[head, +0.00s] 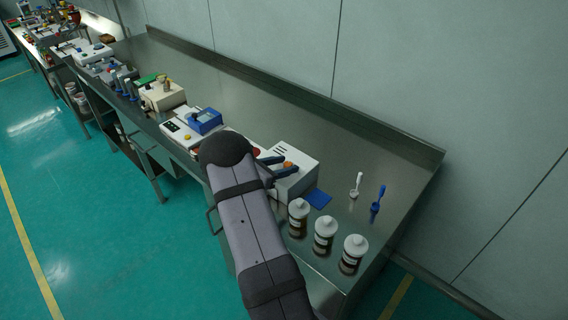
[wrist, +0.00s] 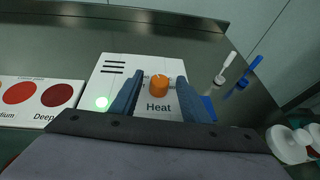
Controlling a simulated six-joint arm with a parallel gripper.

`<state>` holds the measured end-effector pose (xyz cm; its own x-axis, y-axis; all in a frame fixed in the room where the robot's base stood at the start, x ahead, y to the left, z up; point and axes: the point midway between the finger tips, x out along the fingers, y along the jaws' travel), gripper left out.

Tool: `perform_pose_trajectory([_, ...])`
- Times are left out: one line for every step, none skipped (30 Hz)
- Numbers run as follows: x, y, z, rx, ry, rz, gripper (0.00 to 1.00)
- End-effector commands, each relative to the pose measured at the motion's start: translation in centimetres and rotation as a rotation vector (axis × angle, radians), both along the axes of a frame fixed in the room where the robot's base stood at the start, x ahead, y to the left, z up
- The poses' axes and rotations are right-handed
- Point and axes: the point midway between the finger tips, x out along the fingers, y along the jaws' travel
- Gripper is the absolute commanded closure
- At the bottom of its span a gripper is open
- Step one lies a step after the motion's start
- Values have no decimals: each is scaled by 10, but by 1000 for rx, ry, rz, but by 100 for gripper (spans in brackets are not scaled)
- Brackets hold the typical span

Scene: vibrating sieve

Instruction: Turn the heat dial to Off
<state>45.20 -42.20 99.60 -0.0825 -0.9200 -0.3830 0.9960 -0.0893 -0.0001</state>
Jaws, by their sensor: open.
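The heat dial (wrist: 158,88) is a short orange knob on top of a white box (wrist: 107,74), with the word "Heat" printed below it in the wrist view. Small marks surround the knob, but its setting is too small to read. The dial (head: 288,164) and white box (head: 298,184) also show in the head view, partly behind my arm. My gripper (wrist: 160,77) is open, with one blue finger on each side of the dial and a visible gap on both sides. In the head view, my gripper (head: 281,164) reaches over the box.
A blue pad (head: 319,198), white brush (head: 356,185), blue brush (head: 377,199) and white-capped bottles (head: 325,233) stand right. The bench's back (head: 300,110) is clear.

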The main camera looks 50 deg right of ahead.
Motion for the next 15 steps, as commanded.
perform_pose_trajectory([0, -1, 0, 0, 0, 0, 58])
perform_pose_trajectory([0, -1, 0, 0, -1, 0, 58])
perform_pose_trajectory([0, -1, 0, 0, -1, 0, 58])
perform_pose_trajectory([0, -1, 0, 0, -1, 0, 58])
perform_pose_trajectory([0, 0, 0, 0, -1, 0, 58])
perform_pose_trajectory([0, 0, 0, 0, 0, 0, 58])
perform_pose_trajectory([0, 0, 0, 0, 0, 0, 63])
perform_pose_trajectory([0, 0, 0, 0, 0, 0, 70])
perform_pose_trajectory([0, 0, 0, 0, 0, 0, 79])
perform_pose_trajectory([0, 0, 0, 0, 0, 0, 87])
perform_pose_trajectory([0, 0, 0, 0, 0, 0, 94])
perform_pose_trajectory([0, 0, 0, 0, 0, 0, 99])
perform_pose_trajectory([0, 0, 0, 0, 0, 0, 99])
perform_pose_trajectory([0, 0, 0, 0, 0, 0, 99])
perform_pose_trajectory([0, 0, 0, 0, 0, 0, 99])
